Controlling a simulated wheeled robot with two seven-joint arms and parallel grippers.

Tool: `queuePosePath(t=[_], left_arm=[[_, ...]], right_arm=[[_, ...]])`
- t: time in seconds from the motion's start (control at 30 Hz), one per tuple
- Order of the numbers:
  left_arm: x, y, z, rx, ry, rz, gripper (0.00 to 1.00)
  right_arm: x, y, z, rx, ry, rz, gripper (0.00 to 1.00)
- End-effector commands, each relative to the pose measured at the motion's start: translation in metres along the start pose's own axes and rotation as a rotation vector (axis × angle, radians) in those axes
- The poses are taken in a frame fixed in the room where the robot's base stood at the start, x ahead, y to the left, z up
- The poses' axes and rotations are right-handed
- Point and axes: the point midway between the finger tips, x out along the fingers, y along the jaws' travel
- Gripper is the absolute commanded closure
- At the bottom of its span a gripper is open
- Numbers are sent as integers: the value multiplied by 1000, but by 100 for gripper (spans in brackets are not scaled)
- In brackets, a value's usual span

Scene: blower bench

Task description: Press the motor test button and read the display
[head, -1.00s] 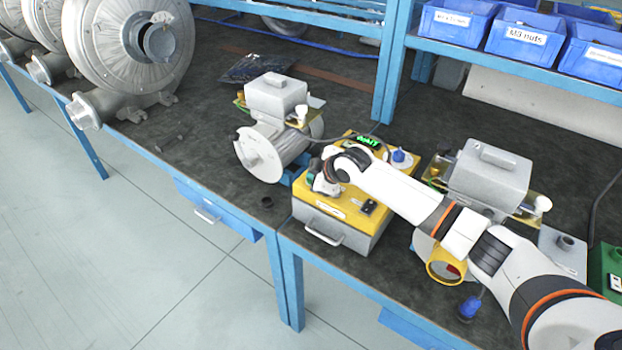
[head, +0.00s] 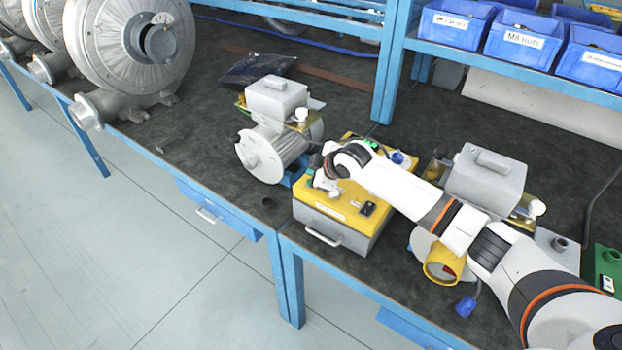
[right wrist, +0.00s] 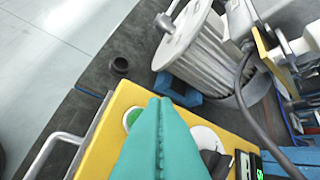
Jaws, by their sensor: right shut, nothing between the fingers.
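The yellow-topped test box (head: 340,208) stands at the front edge of the bench, and its yellow top also shows in the right wrist view (right wrist: 105,140). My right gripper (head: 318,183) is over the left part of that top. In the right wrist view its teal fingers (right wrist: 160,100) are shut and empty. A green round button (right wrist: 131,118) is just left of the fingers, partly covered by them; I cannot tell whether they touch it. The lit green display (right wrist: 247,166) is cut off at the frame's bottom and is mostly behind my wrist in the head view (head: 370,143). My left gripper is not in view.
A grey motor (head: 270,150) lies behind and left of the box, with a cable close by. Another motor with a grey terminal box (head: 487,178) stands to the right. A small black ring (head: 267,202) lies near the front edge. Blue bins (head: 515,36) fill the shelf.

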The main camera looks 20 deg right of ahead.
Motion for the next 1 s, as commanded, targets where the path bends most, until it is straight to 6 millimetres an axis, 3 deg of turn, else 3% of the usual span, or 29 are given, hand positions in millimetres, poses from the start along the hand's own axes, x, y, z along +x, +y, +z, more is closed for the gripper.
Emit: queuePosePath(t=[0.1, 0.37, 1.0], left_arm=[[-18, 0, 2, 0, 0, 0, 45], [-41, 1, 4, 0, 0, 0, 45], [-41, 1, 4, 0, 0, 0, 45]], right_arm=[[-13, -9, 10, 0, -1, 0, 100], [-30, -21, 22, 0, 0, 0, 100], [-29, -21, 21, 0, 0, 0, 100]])
